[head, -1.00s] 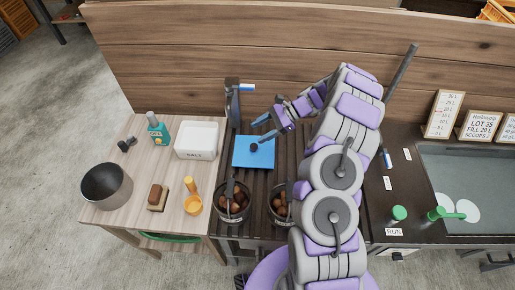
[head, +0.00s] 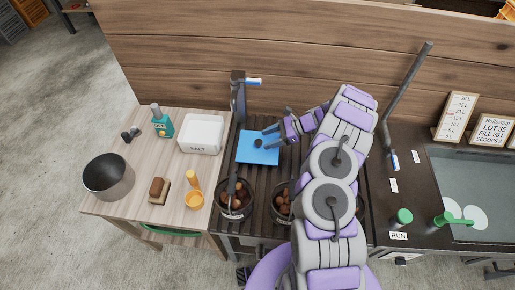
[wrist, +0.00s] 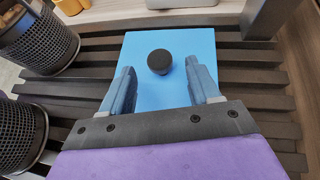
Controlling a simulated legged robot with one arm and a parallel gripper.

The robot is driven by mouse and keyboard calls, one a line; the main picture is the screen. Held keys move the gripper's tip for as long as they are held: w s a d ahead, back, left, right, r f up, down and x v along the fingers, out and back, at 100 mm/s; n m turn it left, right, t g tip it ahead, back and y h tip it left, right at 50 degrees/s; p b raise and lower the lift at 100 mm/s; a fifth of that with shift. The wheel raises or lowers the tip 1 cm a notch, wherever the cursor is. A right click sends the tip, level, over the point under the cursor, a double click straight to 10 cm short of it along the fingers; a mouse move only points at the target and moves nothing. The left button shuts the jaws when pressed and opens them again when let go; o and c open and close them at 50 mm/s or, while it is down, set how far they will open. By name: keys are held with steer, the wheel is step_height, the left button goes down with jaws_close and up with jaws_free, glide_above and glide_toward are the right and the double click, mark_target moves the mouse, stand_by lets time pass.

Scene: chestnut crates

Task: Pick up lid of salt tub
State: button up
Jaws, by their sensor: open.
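The salt tub (head: 201,135) is a white open-topped box marked SALT on the pale wooden table. Its lid appears to be the blue square plate (head: 250,157) with a black knob, lying flat on the dark slats to the right of the tub; the lid also shows in the wrist view (wrist: 145,95). My gripper (head: 267,137) is open and empty at the lid's right side. In the wrist view my gripper (wrist: 159,70) has its blue fingers over the lid, with the black knob (wrist: 159,61) between and just ahead of the fingertips. I cannot tell how high the fingers are.
Mesh buckets of chestnuts (head: 236,200) stand on the slats in front of the lid. A dark upright post (head: 238,100) stands behind it. The table holds a dark pot (head: 108,177), a brush (head: 159,190), a yellow scoop (head: 194,192) and a teal bottle (head: 162,123).

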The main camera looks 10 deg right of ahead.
mark_target(259, 141)
steer(key=shift+a+f, duration=0.2)
steer(key=shift+f, duration=0.1)
steer(key=b+x, duration=0.1)
steer(key=x, duration=0.2)
steer(key=shift+w+a, duration=0.1)
steer(key=shift+a, duration=0.35)
steer(key=shift+a+f, duration=0.1)
steer(key=shift+a, duration=0.4)
steer(key=shift+d, duration=0.45)
steer(key=c, duration=0.6)
steer(key=shift+a, duration=0.3)
steer(key=c, duration=0.5)
